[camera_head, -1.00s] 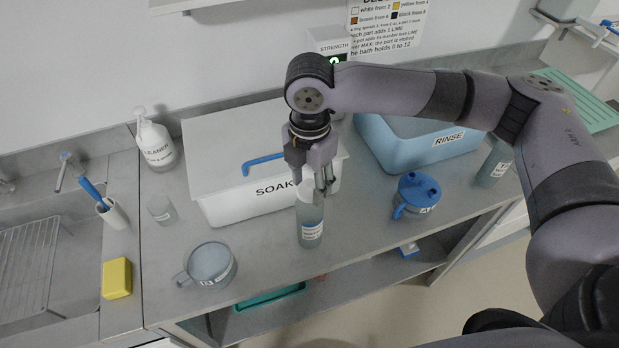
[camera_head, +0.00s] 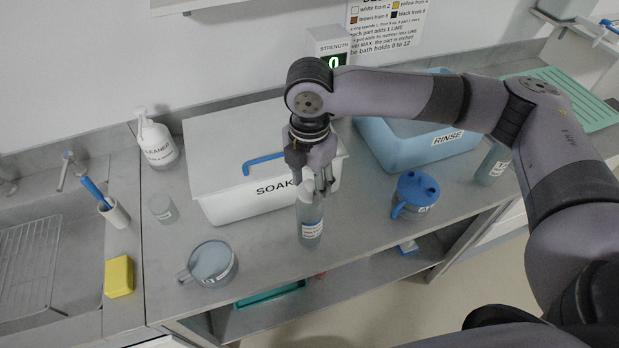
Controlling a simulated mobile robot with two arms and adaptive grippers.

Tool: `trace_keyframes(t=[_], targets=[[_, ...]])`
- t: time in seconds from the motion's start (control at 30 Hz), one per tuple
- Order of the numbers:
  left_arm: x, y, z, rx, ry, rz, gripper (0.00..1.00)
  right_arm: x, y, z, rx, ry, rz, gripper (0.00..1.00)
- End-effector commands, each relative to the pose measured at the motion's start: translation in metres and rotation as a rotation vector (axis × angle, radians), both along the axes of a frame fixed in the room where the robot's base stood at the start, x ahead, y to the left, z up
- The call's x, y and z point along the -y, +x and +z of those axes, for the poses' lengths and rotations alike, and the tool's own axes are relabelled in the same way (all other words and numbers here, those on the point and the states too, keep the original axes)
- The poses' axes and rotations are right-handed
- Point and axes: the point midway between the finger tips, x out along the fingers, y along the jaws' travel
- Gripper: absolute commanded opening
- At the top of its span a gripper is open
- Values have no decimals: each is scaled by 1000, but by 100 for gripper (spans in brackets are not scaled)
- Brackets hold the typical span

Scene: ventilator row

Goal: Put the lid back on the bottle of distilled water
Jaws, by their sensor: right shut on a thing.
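The distilled water bottle (camera_head: 311,228), grey-blue with a white label reading partly "WATER", stands upright near the front edge of the counter, in front of the soak tub. My right gripper (camera_head: 318,186) is directly above it, pointing down, its fingers closed around a small white piece that looks like the lid (camera_head: 307,188). The white piece is at the bottle's mouth; the fingers partly hide it, and I cannot tell whether it is seated or just above. My left gripper is not in view.
The white SOAK tub (camera_head: 222,208) stands just behind the bottle, the blue RINSE tub (camera_head: 405,157) behind right. A blue-lidded jug (camera_head: 416,190) is to the right, a grey mug (camera_head: 212,263) to the left. A yellow sponge (camera_head: 119,276) lies by the sink.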

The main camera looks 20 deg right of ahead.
Motion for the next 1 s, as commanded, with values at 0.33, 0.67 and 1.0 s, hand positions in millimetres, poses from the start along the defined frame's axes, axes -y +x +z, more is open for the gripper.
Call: trace_keyframes(t=[0.33,0.67,1.0], targets=[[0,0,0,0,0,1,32,0,0,0,1,1,0,31],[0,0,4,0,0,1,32,0,0,1,0,0,0,31],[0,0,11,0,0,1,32,0,0,0,-1,1,0,31]])
